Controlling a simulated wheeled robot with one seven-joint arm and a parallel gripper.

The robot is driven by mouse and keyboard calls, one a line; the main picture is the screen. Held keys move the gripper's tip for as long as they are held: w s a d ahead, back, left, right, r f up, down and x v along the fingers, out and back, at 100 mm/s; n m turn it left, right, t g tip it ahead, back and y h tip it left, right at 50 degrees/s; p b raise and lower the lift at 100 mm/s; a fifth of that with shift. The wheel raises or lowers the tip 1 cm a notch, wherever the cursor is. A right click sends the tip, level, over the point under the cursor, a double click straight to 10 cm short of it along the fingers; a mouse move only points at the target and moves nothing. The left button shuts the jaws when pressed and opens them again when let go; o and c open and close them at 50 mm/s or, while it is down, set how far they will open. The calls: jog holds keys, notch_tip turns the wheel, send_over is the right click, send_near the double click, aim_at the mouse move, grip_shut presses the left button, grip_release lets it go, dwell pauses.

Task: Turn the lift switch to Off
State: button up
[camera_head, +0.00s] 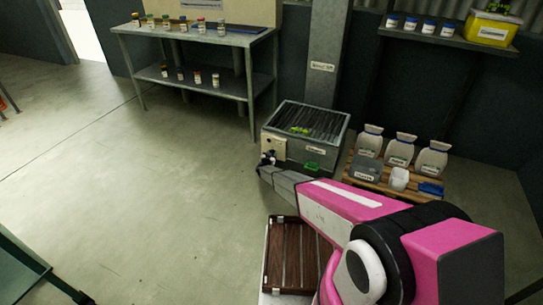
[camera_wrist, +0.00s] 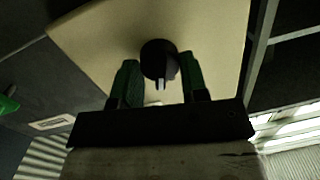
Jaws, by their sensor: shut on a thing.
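The lift switch is a round black knob (camera_wrist: 157,60) with a pale pointer, on a beige panel (camera_wrist: 95,38) in the wrist view. In the head view the beige panel (camera_head: 273,148) is on the front left of a grey metal bin (camera_head: 335,142). My gripper (camera_wrist: 161,72) has its two green-padded fingers on either side of the knob, shut on it. In the head view my gripper (camera_head: 268,160) reaches the panel's lower edge, and the knob is too small to make out clearly. Any lettering around the knob cannot be read.
A pallet (camera_head: 398,182) with white sacks and small containers stands right of the bin. A slatted brown rack (camera_head: 283,257) lies below my arm. A metal table (camera_head: 197,39) with several bottles stands at the back left.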

jog(key=shift+n+g+h, duration=0.3)
jog(key=shift+n, duration=1.4)
jog(key=o, duration=0.9)
jog(key=shift+s+a, duration=0.1)
jog(key=v, duration=1)
jog(key=shift+s, duration=0.3)
